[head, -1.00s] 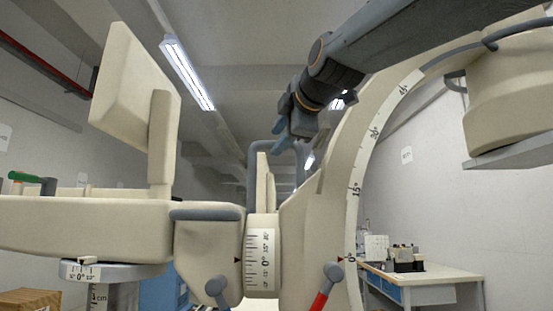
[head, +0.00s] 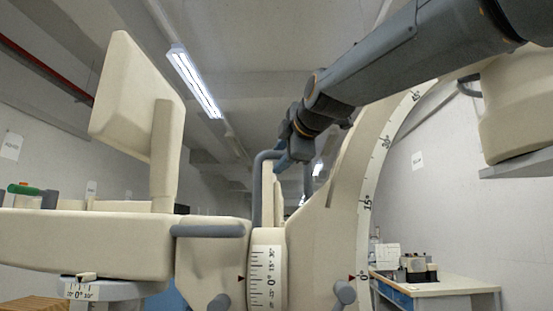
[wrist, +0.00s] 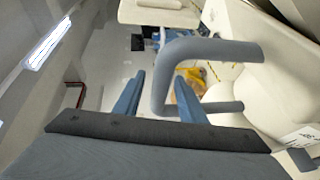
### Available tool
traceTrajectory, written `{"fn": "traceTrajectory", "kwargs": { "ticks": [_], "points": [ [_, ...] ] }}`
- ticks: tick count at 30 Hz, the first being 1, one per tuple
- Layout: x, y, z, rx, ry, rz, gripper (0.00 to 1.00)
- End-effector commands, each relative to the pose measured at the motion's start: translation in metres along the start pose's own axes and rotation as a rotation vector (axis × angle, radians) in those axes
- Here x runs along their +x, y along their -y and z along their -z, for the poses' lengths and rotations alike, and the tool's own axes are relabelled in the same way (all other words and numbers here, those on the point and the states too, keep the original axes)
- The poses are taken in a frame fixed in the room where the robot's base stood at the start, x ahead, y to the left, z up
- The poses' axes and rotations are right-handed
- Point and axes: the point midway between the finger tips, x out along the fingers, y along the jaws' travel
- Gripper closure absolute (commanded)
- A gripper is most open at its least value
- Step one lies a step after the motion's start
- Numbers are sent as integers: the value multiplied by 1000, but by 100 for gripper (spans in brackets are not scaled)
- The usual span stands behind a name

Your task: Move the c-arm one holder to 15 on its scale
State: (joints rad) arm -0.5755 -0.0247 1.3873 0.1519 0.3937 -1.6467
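The c-arm is a large cream arc (head: 383,150) on the right in the head view. Its scale strip is marked 0, 15, 30 and 45, and a red pointer (head: 351,278) stands at 0. The cream holder body (head: 325,225) is left of the arc. A white drum scale (head: 267,268) beside it also reads about 0 at its own red pointer (head: 241,279). A grey bent handle (head: 262,175) rises behind the drum; it shows large in the wrist view (wrist: 165,75). My gripper (wrist: 157,88) is open, its blue fingers apart on either side of the handle's bar; contact is unclear.
A cream table part with an upright panel (head: 135,110) is on the left. Grey knobs (head: 345,292) sit low in front. A bench with instruments (head: 430,288) stands at back right. The c-arm's cream head (head: 515,110) hangs at right, close to my arm.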

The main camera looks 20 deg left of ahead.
Motion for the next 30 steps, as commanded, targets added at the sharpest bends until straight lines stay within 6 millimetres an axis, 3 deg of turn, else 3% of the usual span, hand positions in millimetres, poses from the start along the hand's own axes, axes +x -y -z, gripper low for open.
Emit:
{"fn": "traceTrajectory", "kwargs": {
  "ticks": [10,23,25,30],
  "points": [
    [25,0,0,1,0,1,63],
    [29,0,0,1,0,0,63],
    [29,0,0,1,0,0,70],
    [29,0,0,1,0,0,98]
  ]
}}
